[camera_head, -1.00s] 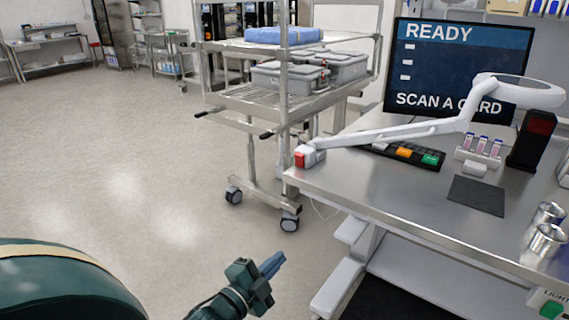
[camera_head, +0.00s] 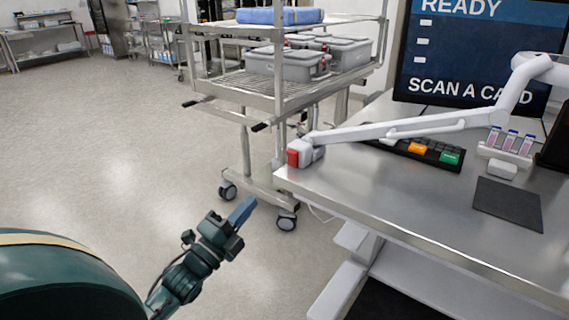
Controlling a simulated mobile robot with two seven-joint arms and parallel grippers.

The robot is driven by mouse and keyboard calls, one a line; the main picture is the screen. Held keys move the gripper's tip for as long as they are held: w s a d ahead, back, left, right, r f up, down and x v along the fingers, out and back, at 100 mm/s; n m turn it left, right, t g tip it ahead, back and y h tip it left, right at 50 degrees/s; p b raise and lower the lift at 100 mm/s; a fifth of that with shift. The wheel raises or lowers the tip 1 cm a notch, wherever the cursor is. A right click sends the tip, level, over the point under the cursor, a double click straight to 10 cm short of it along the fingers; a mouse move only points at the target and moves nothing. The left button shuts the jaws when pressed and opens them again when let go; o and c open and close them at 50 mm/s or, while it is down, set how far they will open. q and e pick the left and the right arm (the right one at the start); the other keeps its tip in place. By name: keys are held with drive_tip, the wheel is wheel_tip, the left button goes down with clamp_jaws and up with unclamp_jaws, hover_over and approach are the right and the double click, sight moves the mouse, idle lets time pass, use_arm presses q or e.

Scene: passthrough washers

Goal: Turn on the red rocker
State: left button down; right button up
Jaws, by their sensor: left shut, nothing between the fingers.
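The red rocker (camera_head: 293,158) is a small red block on the white base of the lamp arm (camera_head: 420,127), at the near left corner of the steel table (camera_head: 350,186). My left gripper (camera_head: 243,211) has blue fingertips and is shut and empty. It is over the floor, lower in the picture and to the left of the rocker, clearly apart from it. Whether the rocker is on or off cannot be told. My right gripper is not in view.
A steel cart (camera_head: 262,95) with grey bins (camera_head: 290,62) and a blue folded cloth (camera_head: 280,16) stands behind the table corner. The floor at left is clear.

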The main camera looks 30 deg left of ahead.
sight(291, 154)
use_arm(q)
drive_tip(key=shift+w, duration=0.1)
drive_tip(key=p+x, duration=0.1)
drive_tip(key=x, duration=1.3)
drive_tip(key=shift+f, duration=0.1)
drive_tip(key=shift+w+r, duration=0.2)
drive_tip(key=shift+r, duration=0.05)
drive_tip(key=shift+s+f, duration=0.1)
